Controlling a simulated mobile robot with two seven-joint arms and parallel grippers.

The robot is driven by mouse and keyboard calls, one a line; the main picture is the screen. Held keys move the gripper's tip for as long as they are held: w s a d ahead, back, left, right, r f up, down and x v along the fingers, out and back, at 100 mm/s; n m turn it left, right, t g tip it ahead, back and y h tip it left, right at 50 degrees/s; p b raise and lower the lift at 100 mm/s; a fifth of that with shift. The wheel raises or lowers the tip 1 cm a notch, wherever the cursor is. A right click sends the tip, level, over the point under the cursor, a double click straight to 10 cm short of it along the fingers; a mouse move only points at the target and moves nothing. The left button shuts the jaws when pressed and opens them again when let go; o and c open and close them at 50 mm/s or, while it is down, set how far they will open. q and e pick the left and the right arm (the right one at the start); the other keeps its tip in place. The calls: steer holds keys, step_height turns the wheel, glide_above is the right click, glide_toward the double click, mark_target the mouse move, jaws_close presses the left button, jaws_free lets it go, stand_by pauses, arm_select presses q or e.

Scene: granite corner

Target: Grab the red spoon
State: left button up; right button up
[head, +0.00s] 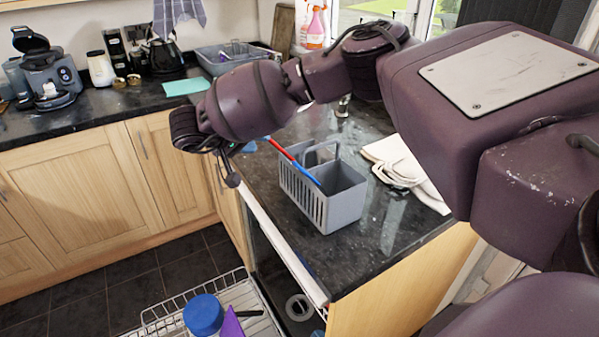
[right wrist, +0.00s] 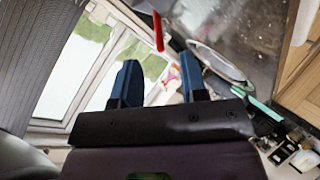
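A thin red utensil, which I take as the red spoon (head: 280,148), leans out of the grey slotted caddy (head: 345,205) on the dark worktop. A blue length continues its line down into the caddy; I cannot tell if it is the same piece. No bowl of a spoon shows. My right gripper (head: 229,168) hangs left of the caddy past the worktop edge, partly hidden by its own wrist. In the right wrist view its two blue fingers (right wrist: 160,75) are apart with nothing between them. A red tip (right wrist: 158,32) shows beyond them. My left gripper is not in view.
A white cloth (head: 405,170) lies right of the caddy. An open dishwasher rack (head: 165,315) with a blue cup (head: 203,314) and a purple item (head: 232,325) is below. A grey basin (head: 213,65), a teal cloth (head: 186,87) and a coffee machine (head: 48,72) stand farther back.

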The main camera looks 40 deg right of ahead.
steer(key=x, duration=0.4)
steer(key=shift+d+f, duration=0.25)
steer(key=shift+c, duration=0.2)
jaws_close()
